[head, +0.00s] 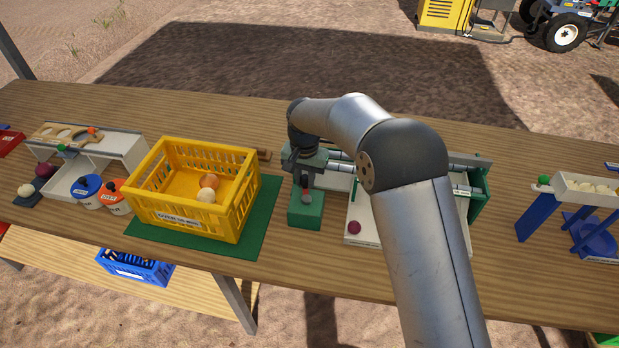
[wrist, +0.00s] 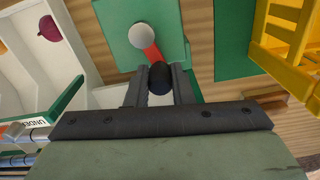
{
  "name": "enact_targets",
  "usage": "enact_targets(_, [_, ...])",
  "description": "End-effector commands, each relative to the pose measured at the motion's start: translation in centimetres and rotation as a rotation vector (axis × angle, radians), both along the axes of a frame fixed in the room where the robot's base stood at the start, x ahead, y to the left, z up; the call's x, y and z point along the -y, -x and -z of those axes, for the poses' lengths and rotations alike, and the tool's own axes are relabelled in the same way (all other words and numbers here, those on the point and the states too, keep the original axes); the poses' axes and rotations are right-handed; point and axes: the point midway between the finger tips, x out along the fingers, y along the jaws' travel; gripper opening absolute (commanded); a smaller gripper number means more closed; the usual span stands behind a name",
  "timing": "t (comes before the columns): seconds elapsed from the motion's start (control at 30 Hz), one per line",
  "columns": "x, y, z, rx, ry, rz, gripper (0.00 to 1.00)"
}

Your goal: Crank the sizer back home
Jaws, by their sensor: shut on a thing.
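The sizer (head: 480,205) stands right of the table's middle, with rollers and a white tray, partly hidden by my arm. Its crank sits on a green block (head: 305,218) at its left front. The crank has a grey hub (wrist: 142,36), a red arm (wrist: 152,53) and a dark knob (wrist: 160,72). In the head view, the red arm (head: 306,190) points away from the hub toward the rollers. My gripper (wrist: 160,80) is shut on the dark knob. It also shows in the head view (head: 303,178), just behind the hub. A purple onion (head: 354,228) lies in the sizer's white tray.
A yellow crate (head: 190,225) with onions stands on a green mat (head: 262,215) close left of the crank. Further left are blue and orange containers and a white rack (head: 130,148). A blue-legged stand (head: 535,215) is at the right. Bare wood lies in front of the crank.

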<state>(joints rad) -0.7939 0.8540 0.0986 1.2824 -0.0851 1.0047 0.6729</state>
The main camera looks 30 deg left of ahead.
Motion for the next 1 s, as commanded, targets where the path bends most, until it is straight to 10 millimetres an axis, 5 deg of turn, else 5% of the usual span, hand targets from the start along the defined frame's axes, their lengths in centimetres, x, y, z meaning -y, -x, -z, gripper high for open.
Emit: enact_targets(1.0, [-0.5, 1.2, 0.4, -0.01, 0.016, 0.003, 0.0])
